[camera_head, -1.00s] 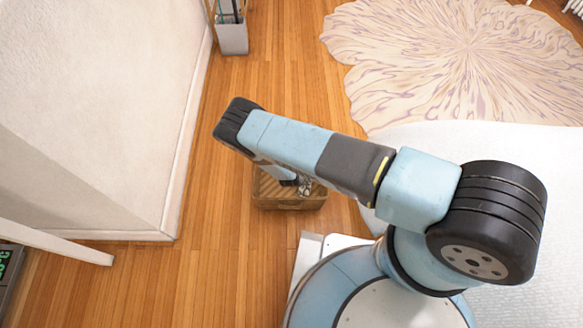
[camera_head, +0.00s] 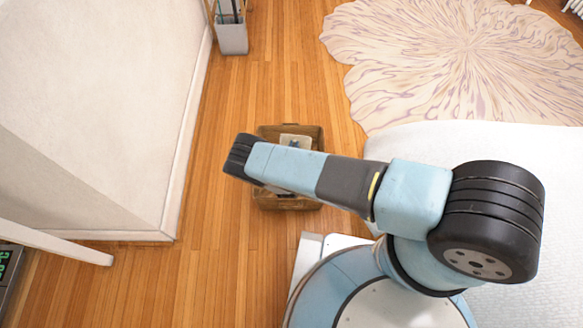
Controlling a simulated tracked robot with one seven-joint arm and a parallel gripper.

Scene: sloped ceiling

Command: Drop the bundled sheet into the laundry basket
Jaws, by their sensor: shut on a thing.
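The laundry basket (camera_head: 268,132) is a brown woven box on the wooden floor, near the middle of the view. My forearm passes over it and covers its middle, leaving the far rim and the near wall showing. A pale, boxy-looking patch with a small dark bluish mark (camera_head: 297,141) shows inside the far part of the basket outline. It may be the bundled sheet, but I cannot tell, nor whether it rests in the basket or hangs above it. My gripper is hidden beneath my arm.
A white wall block (camera_head: 100,100) stands to the left. A grey bin (camera_head: 231,39) stands at the top. A pale patterned rug (camera_head: 450,60) and a white bed-like surface (camera_head: 480,145) lie to the right. Bare floor (camera_head: 225,270) lies left of my base.

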